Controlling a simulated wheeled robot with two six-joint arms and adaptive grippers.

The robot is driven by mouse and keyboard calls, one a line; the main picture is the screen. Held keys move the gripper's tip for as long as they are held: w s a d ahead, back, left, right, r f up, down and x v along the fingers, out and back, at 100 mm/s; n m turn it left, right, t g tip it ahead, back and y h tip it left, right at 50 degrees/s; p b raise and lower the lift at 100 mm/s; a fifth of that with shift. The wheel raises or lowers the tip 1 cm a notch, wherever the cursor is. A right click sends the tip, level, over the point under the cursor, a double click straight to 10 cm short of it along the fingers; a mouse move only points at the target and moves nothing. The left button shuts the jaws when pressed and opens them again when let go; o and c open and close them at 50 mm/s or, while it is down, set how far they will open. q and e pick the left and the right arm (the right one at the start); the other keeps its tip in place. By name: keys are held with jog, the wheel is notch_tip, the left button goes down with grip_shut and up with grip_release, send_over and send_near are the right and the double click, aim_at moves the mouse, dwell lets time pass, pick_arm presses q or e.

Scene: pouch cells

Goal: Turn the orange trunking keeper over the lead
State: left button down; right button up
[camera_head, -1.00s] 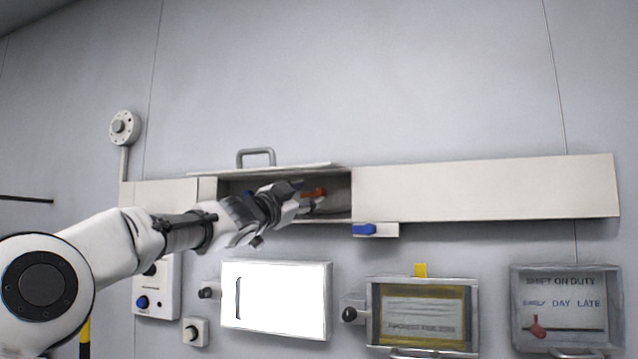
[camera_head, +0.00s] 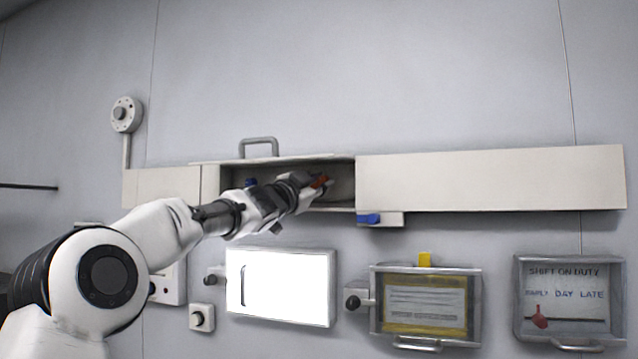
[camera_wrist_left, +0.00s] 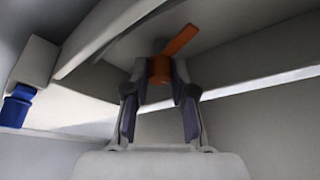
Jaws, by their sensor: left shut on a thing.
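The orange trunking keeper (camera_head: 321,181) is inside the open section of the wall trunking (camera_head: 280,161), partly hidden by my left gripper (camera_head: 316,187). In the left wrist view the keeper (camera_wrist_left: 178,43) has a round hub between my left fingertips (camera_wrist_left: 159,80) and a flat arm slanting up to the right. My left gripper is shut on the hub. I cannot clearly make out the lead. My right gripper is not in view.
A blue clip (camera_head: 369,219) sits below the trunking's closed cover (camera_head: 490,180). A handle (camera_head: 258,147) stands above the opening. A white panel (camera_head: 280,287), a framed notice (camera_head: 425,305) and a shift board (camera_head: 567,300) hang below. The wall above is clear.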

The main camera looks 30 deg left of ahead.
pick_arm(q)
jog(key=shift+n+t+y+b, duration=0.3)
jog(key=shift+n+y+b, duration=0.3)
jog(key=shift+n+b, duration=0.45)
jog(key=n+y+b, duration=0.2)
jog(key=n+b, duration=0.1)
jog(key=n, duration=0.1)
jog(key=n+y+b, duration=0.2)
jog(key=n+b, duration=0.1)
jog(key=n, duration=0.1)
jog(key=n+y+b, duration=0.2)
jog(key=n+b, duration=0.1)
jog(key=n, duration=0.1)
jog(key=shift+w+d+n+g, duration=0.2)
jog(key=shift+d+n+g, duration=0.05)
jog(key=shift+n+g, duration=0.15)
jog(key=n+g+y+p, duration=0.1)
jog(key=n, duration=0.2)
jog(key=n+g+y, duration=0.1)
jog(key=n+y, duration=0.1)
jog(key=n, duration=0.2)
jog(key=shift+r+p, duration=0.1)
jog(key=shift+p, duration=0.3)
jog(key=shift+n+g+y+p, duration=0.35)
jog(key=shift+n+g+y, duration=0.05)
jog(key=shift+n, duration=0.55)
jog(key=shift+f, duration=0.2)
